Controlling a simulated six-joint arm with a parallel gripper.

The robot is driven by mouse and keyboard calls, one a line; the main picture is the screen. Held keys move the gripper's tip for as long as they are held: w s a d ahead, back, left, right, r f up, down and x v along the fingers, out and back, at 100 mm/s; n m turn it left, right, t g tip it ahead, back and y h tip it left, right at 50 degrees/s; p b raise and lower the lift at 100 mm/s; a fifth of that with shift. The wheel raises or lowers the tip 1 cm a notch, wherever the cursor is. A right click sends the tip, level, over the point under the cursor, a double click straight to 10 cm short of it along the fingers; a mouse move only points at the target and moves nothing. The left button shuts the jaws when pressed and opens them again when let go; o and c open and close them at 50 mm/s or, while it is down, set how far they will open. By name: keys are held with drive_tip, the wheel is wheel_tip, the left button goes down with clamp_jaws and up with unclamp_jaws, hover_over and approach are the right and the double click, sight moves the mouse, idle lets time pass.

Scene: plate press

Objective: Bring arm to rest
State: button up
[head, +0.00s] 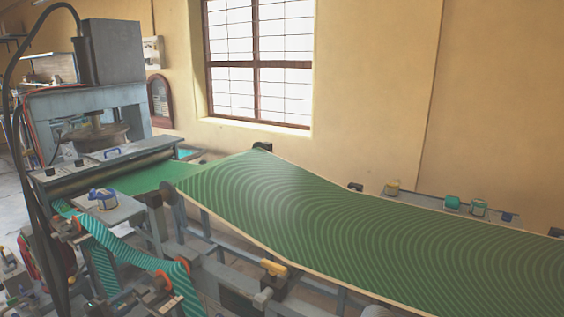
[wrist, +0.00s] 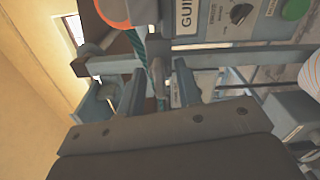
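My gripper (wrist: 158,80) shows in the wrist view, with its dark body across the bottom and two grey fingers pointing up the picture. The fingers stand apart, and I see no object held between them; background machine parts and a teal strand show through the gap. I cannot make out my gripper in the head view. A grey press (head: 112,50) stands at the left of the head view. A long green sheet (head: 330,205) with pale curved lines runs from the press side to the right edge.
A control panel (wrist: 215,18) with a black knob and a green button is beyond the fingers. Grey frame bars cross behind them. In the head view, a teal striped band (head: 130,250) hangs at lower left, small containers (head: 453,202) stand behind the sheet, and a window (head: 259,60) is behind.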

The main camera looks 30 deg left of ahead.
drive_tip(key=n, duration=0.7)
drive_tip(key=shift+f+n, duration=0.1)
drive_tip(key=shift+n, duration=0.3)
drive_tip(key=n, duration=0.7)
drive_tip(key=shift+d, duration=0.1)
drive_tip(key=shift+s, duration=0.15)
idle(0.5)
